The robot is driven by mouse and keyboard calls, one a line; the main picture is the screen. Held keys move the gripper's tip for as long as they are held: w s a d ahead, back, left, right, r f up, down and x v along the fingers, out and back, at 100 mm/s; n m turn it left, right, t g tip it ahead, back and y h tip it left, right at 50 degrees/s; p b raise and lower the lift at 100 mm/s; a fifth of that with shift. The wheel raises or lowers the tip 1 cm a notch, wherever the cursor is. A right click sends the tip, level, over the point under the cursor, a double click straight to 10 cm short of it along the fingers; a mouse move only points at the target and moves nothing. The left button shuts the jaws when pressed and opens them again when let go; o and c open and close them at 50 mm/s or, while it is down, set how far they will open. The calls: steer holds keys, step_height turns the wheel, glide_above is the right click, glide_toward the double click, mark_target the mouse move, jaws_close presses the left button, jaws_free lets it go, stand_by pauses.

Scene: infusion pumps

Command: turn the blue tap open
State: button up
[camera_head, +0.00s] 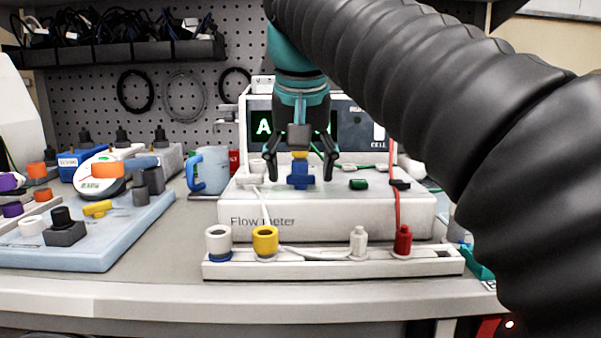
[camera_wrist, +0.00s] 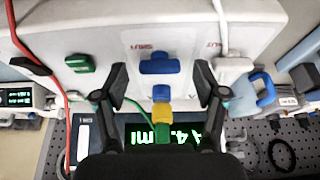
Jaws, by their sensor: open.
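The blue tap (camera_head: 299,174) stands on top of the white flow meter box (camera_head: 330,222). It also shows in the wrist view (camera_wrist: 160,64), with a smaller blue stem and a yellow fitting (camera_wrist: 162,112) below it in that picture. My gripper (camera_head: 300,176) is open above the flow meter, with one finger on each side of the blue tap in the head view. In the wrist view my gripper's fingertips (camera_wrist: 158,70) lie left and right of the tap, with visible gaps and nothing between them touching. Whether the fingertips are level with the tap is hard to tell.
A green tap (camera_head: 358,184) and a red tube (camera_head: 397,205) are right of the blue tap. A display unit (camera_head: 349,125) stands behind. A rail (camera_head: 330,264) with several connectors lies in front. A blue-handled mug (camera_head: 212,170) and a pale blue board (camera_head: 120,240) are left.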

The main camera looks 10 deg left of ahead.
steer(key=c, duration=1.1)
steer(key=shift+c, duration=0.2)
steer(key=shift+n+p, duration=0.3)
steer(key=shift+n, duration=0.1)
steer(key=n+p, duration=0.1)
steer(key=n+y+p, duration=0.1)
steer(key=n, duration=0.1)
steer(key=shift+w+d+r+n+g+y+p, duration=0.1)
steer(key=shift+d+r+n+g+y+p, duration=0.1)
steer(key=shift+n+g+y+p, duration=0.1)
steer(key=n, duration=0.1)
steer(key=n+y+p, duration=0.1)
steer(key=n, duration=0.1)
steer(key=shift+w+f+g, duration=0.1)
steer(key=shift+f+g, duration=0.1)
steer(key=shift+g, duration=0.2)
steer(key=shift+n+g, duration=0.4)
steer(key=shift+n, duration=0.9)
steer(key=shift+y, duration=0.3)
